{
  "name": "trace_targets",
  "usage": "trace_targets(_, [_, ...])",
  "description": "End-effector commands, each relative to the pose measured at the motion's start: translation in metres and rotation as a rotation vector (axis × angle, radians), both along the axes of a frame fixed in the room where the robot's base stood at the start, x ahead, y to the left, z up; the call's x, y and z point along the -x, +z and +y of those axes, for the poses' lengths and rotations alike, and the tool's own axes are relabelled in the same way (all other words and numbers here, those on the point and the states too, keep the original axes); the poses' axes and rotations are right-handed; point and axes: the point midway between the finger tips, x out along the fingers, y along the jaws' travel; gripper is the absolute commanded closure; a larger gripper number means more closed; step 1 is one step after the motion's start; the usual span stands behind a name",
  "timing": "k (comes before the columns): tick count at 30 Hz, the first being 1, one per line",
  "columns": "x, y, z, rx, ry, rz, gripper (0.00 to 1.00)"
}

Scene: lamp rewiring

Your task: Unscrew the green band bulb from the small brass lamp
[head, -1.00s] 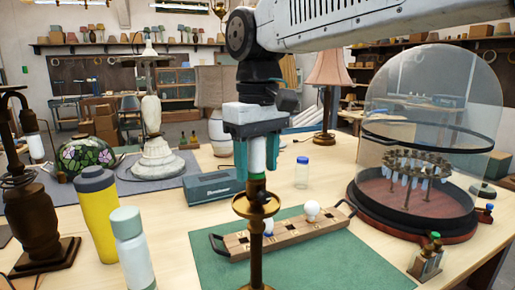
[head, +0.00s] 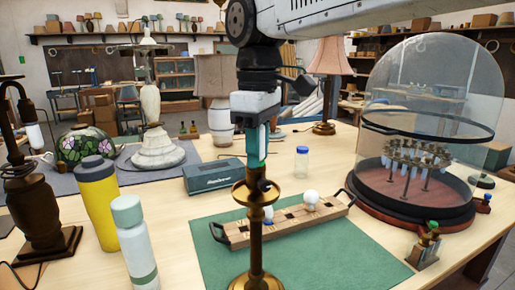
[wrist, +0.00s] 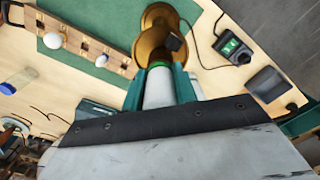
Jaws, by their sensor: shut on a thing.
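The small brass lamp (head: 256,240) stands on the green mat, with a round cup at its top and a thin stem. My gripper (head: 256,160) points straight down over it, its teal fingers close above the cup. They are shut on the white bulb (wrist: 158,90), which is upright. Its green band (wrist: 158,64) shows in the wrist view at the lamp end, against the brass (wrist: 155,40). In the head view the fingers hide most of the bulb. I cannot tell how deep its base sits in the socket.
A wooden bulb rack (head: 290,222) with a round white bulb (head: 311,197) lies just behind the lamp. A glass dome (head: 425,130) stands at right. A yellow tumbler (head: 97,205) and a pale bottle (head: 135,245) stand at left. The green mat's right part (head: 345,260) is clear.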

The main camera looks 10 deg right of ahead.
Motion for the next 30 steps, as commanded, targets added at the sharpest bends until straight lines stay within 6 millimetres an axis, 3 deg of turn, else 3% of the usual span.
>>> trace_targets(6, [-0.0009,0.0007,-0.0005,-0.001,0.218,-0.001,0.92])
trace_targets(17, [-0.001,0.0008,-0.0005,-0.001,0.256,-0.001,0.92])
trace_targets(30, [-0.0033,0.0014,-0.0002,-0.001,0.85,-0.001,0.92])
